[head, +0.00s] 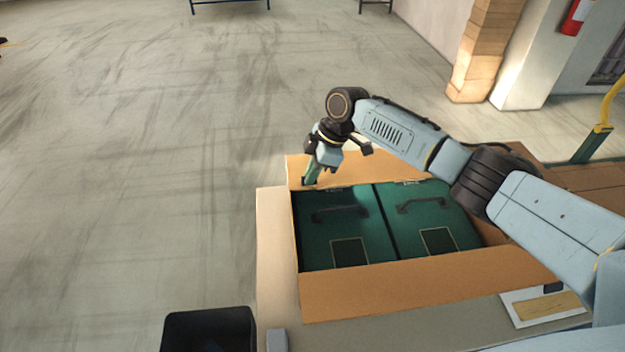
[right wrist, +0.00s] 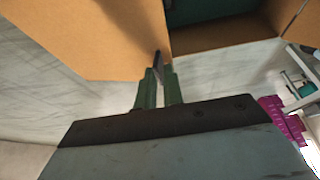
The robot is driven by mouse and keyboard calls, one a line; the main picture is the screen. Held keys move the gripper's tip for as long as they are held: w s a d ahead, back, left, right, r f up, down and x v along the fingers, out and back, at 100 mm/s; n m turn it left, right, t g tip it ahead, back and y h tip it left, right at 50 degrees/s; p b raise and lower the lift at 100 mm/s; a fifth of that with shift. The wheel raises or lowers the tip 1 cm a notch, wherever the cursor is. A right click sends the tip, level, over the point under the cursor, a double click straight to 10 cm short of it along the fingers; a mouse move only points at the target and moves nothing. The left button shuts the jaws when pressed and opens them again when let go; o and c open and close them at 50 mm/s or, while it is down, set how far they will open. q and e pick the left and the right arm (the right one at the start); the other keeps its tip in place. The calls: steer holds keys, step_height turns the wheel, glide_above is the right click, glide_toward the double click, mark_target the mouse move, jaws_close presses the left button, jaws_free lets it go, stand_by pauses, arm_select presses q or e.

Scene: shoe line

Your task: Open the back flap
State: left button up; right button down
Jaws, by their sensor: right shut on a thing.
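An open cardboard box (head: 400,290) stands on the pale work surface. Its front flap is folded outward, toward me. The back flap (head: 294,170) rises at the far edge, clear of the opening; its exact angle is hard to tell. It also shows large at the upper left in the right wrist view (right wrist: 95,35). My right gripper (head: 309,180) points down at the left end of the back flap. Its green fingers (right wrist: 161,75) are shut on the flap's edge. My left gripper is out of view.
Two green cases (head: 345,228) with black handles lie inside the box. A black bin (head: 208,330) stands at lower left. A card (head: 545,308) lies at right on the work surface. The floor left of the box is free.

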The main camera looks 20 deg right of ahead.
steer(key=r, duration=0.1)
steer(key=w+r, duration=0.2)
steer(key=shift+d+r, duration=0.2)
steer(key=shift+d, duration=0.05)
arm_select(q)
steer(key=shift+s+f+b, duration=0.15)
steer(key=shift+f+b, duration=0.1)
steer(key=shift+b, duration=0.1)
arm_select(e)
steer(key=shift+w+d+r, duration=0.3)
steer(key=shift+w+r, duration=0.5)
steer(key=shift+r, duration=0.1)
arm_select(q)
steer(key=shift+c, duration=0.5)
arm_select(e)
steer(key=shift+f, duration=0.1)
